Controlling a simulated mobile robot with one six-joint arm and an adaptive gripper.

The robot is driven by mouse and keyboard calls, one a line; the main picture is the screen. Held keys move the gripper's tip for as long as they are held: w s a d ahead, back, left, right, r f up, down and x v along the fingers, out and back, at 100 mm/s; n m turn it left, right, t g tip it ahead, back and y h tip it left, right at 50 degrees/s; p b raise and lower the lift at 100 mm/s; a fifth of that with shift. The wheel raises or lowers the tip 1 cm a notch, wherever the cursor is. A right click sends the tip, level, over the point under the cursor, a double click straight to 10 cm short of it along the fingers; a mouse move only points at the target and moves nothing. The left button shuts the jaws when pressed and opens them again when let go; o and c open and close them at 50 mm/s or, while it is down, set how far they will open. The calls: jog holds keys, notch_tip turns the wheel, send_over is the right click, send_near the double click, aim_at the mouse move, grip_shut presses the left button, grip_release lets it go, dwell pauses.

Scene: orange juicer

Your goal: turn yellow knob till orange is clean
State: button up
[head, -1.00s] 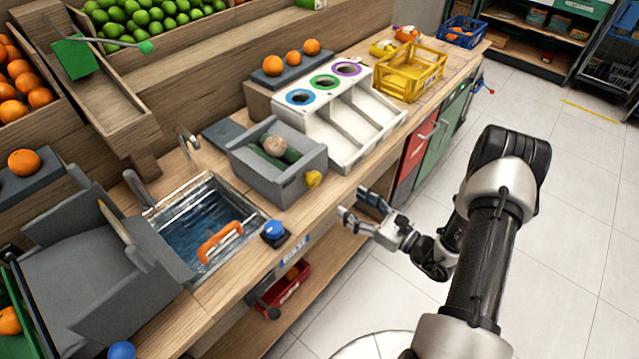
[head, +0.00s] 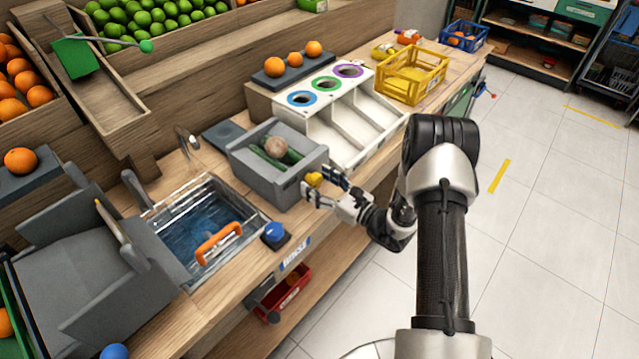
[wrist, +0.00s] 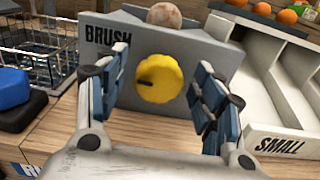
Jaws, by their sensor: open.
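The yellow knob (wrist: 160,78) is on the front face of the grey box marked BRUSH (wrist: 205,50). It also shows in the head view (head: 314,179). My gripper (wrist: 158,95) is open, with one finger on each side of the knob in the wrist view. In the head view my gripper (head: 326,184) is right at the knob; I cannot tell whether the fingers touch it. A dirty, brownish-pale orange (head: 276,147) sits in the grey box on green brush rollers (head: 291,156). Its top also shows over the box edge in the wrist view (wrist: 163,15).
A sink basket with an orange handle (head: 218,243) and a blue button (head: 274,231) are left of the box. A white sorter (head: 362,128) with coloured holes stands to its right, then a yellow crate (head: 412,78). Open floor lies to the right of the counter.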

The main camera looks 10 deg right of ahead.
jog(key=shift+c, duration=0.3)
jog(key=c, duration=1)
jog(key=shift+o, duration=0.2)
jog(key=shift+m, duration=0.3)
jog(key=m+p, duration=0.1)
jog(key=m, duration=0.5)
jog(key=shift+d, duration=0.1)
jog(key=m+p, duration=0.1)
jog(key=m, duration=0.4)
jog(key=shift+w+f+m, duration=0.1)
jog(key=shift+f+m, duration=0.05)
jog(key=shift+m, duration=0.15)
jog(key=o, duration=1)
jog(key=shift+d, duration=0.1)
